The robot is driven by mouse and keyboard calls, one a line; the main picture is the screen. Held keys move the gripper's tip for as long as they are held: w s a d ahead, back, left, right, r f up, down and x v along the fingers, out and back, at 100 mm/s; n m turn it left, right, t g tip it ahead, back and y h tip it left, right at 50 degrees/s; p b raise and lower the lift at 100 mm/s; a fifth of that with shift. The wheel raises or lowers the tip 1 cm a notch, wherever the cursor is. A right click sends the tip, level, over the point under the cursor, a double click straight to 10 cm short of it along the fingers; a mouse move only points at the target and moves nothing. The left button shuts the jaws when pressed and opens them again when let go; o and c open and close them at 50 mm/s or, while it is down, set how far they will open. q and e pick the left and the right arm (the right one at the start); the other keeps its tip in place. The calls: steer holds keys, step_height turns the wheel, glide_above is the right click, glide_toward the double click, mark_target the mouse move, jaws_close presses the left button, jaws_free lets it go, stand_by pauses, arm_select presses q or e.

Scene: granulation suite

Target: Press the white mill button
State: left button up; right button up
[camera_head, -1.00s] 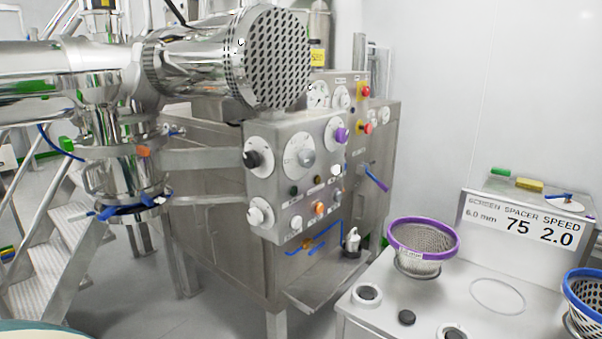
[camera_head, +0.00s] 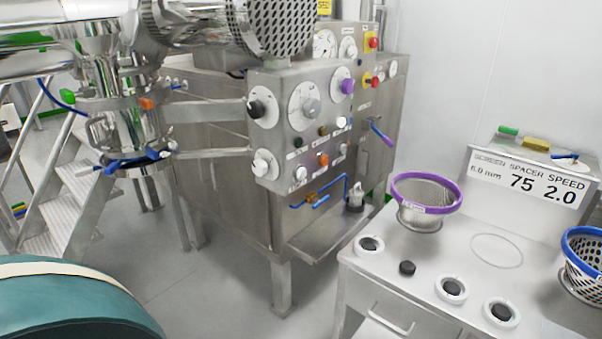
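The steel control panel (camera_head: 283,140) is on the front of a cabinet in the middle of the view. A larger white knob (camera_head: 262,163) is on the left edge. Small labels are by them but are too small to read, so I cannot tell which is the mill button. An orange button (camera_head: 323,160) and a green one (camera_head: 297,142) sit among them. Neither gripper is in view.
A perforated steel cylinder (camera_head: 280,28) juts out above the panel. A white bench (camera_head: 440,252) at the right holds a purple-rimmed screen (camera_head: 425,205) and a blue-rimmed one (camera_head: 583,262). A teal rounded object (camera_head: 70,305) fills the lower left. Grey floor (camera_head: 225,285) is clear before the cabinet.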

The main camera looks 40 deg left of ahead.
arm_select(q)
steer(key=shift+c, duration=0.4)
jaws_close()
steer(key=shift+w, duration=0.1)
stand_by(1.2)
